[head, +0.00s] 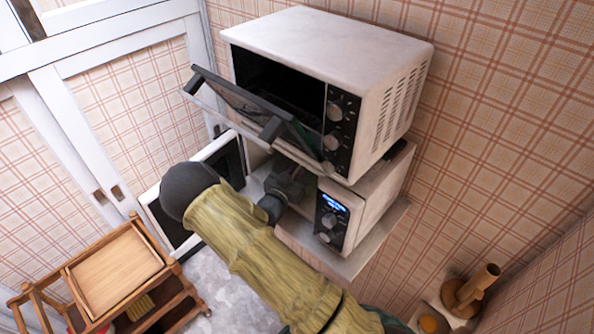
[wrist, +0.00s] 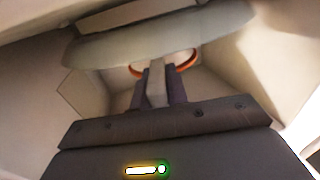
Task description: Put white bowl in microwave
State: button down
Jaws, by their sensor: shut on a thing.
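The lower white microwave (head: 370,205) stands with its door (head: 205,185) swung open to the left and its display lit. My gripper (head: 288,188) reaches into its opening. In the wrist view, the pale inner walls (wrist: 230,85) surround my gripper (wrist: 158,75). Its dark fingers are shut on a pale piece of the white bowl (wrist: 160,42), whose wide curved form spans the view ahead. An orange ring shows behind the fingertips; I cannot tell what it belongs to. The head view hides the bowl, and I cannot tell whether it touches the microwave floor.
A larger white oven (head: 330,45) sits directly above, its glass door (head: 260,110) hanging open over my arm. A wooden cart (head: 115,265) stands at lower left. A brown holder (head: 465,295) is at lower right. The microwave's side walls leave little room around my gripper.

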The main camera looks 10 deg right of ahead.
jog(key=shift+f, duration=0.1)
jog(key=c, duration=1.3)
grip_release()
jog(key=shift+f, duration=0.1)
jog(key=shift+s+a+f+b, duration=0.1)
jog(key=shift+s+a+b, duration=0.3)
jog(key=shift+s+b, duration=0.1)
jog(key=b+v, duration=0.5)
jog(key=v, duration=1.1)
jog(key=shift+b, duration=0.4)
jog(key=shift+s, duration=0.15)
